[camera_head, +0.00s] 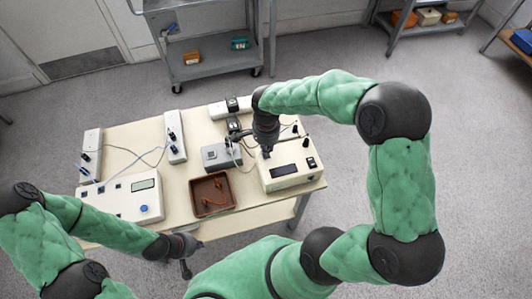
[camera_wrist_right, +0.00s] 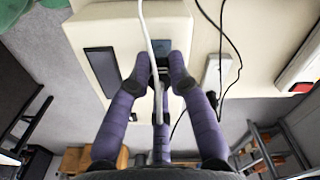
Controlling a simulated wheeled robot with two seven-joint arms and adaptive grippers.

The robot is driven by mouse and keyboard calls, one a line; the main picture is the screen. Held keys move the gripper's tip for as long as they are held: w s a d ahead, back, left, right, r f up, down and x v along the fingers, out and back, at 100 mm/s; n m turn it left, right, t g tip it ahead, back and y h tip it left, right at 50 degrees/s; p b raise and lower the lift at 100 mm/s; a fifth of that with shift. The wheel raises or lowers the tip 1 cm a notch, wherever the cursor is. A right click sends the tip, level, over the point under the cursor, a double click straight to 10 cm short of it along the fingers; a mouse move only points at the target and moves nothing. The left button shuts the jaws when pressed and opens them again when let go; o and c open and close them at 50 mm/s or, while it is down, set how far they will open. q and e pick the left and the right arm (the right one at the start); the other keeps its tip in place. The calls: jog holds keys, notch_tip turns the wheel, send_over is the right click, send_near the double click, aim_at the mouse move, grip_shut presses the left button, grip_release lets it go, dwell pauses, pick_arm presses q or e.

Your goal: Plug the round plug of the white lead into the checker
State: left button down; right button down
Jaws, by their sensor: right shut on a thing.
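A cream box with a dark display (camera_head: 284,170), which looks like the checker, stands at the right end of the table; it also fills the top of the right wrist view (camera_wrist_right: 115,28). My right gripper (camera_head: 267,151) is at its left part, pointing down. In the right wrist view the purple fingers (camera_wrist_right: 160,75) close together at a small dark panel (camera_wrist_right: 161,47) on the box. The white lead (camera_wrist_right: 147,25) runs between them. The plug itself is mostly hidden by the fingers, so I cannot tell whether it is seated. My left gripper (camera_head: 187,264) hangs at the table's front edge, away from the box.
A brown tray (camera_head: 231,205) with an orange item and a grey box (camera_head: 217,157) stand left of the cream box. A white unit with a blue button (camera_head: 122,198) and white power strips (camera_head: 175,137) are at left. Thin leads cross the table. A grey cart (camera_head: 207,69) stands behind.

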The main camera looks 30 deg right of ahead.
jog(key=shift+f+b, duration=0.8)
jog(key=shift+f, duration=0.1)
dwell(2.5)
jog(key=shift+m+b, duration=0.95)
jog(key=shift+m, duration=1.25)
jog(key=shift+m, duration=0.6)
jog(key=shift+m+b, duration=0.55)
jog(key=shift+m, duration=0.55)
jog(key=shift+m, duration=0.4)
jog(key=shift+r+m+b, duration=0.1)
jog(key=shift+m+b, duration=0.5)
jog(key=shift+m, duration=1.1)
jog(key=c, duration=1.1)
grip_release()
jog(key=shift+o, duration=0.2)
